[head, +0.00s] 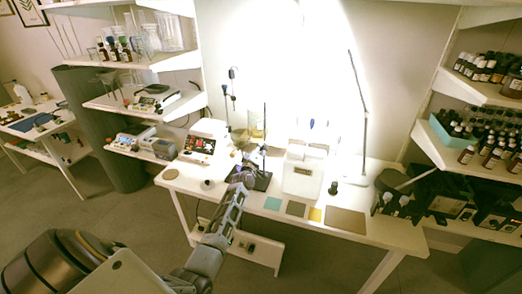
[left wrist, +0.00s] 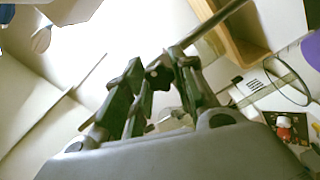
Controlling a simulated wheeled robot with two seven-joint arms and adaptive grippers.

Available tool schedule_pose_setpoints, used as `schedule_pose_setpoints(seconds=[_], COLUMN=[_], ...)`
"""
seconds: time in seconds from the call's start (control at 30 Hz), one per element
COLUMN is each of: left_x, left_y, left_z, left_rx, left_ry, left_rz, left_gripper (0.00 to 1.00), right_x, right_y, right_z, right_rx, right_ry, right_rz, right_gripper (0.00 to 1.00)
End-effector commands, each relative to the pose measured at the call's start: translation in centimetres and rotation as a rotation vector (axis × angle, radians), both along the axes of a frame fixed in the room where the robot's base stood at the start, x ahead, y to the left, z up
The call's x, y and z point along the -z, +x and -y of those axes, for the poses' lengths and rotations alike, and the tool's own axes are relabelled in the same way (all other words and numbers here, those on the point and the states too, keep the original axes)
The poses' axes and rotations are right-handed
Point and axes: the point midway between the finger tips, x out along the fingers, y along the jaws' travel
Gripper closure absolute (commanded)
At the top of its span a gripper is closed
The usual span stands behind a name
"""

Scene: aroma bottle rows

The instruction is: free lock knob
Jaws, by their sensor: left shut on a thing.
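My left gripper (head: 243,174) reaches over the white table to a rod stand with a dark base plate (head: 263,182). I take this to be the lock knob. A metal rod (left wrist: 208,26) runs up and right from just behind the fingertips. In the head view the knob is hidden or too small to make out. My right gripper is in neither view.
A white box (head: 302,178) stands right of the stand, and a white device (head: 200,145) stands left of it. Coloured mats, including a teal one (head: 272,203), lie along the front edge. A thin lamp (head: 363,115) rises at the back right. Bottle shelves flank the table.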

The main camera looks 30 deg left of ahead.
Motion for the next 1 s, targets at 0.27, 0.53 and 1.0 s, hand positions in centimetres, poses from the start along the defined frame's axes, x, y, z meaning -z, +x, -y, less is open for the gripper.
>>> schedule_pose_setpoints(seconds=[0.27,0.53,1.0], left_x=[-0.03,-0.02,-0.04], left_y=[0.01,0.02,0.01], left_z=[-0.02,0.0,-0.02], left_rx=[-0.001,0.0,-0.001], left_ry=[-0.258,-0.507,-0.942], left_rz=[0.063,0.123,0.228], left_gripper=[0.97,0.97,0.97], right_x=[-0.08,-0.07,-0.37], right_y=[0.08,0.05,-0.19], right_z=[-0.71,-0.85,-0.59], right_rx=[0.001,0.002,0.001], right_ry=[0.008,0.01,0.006], right_rz=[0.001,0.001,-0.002], right_gripper=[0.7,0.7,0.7])
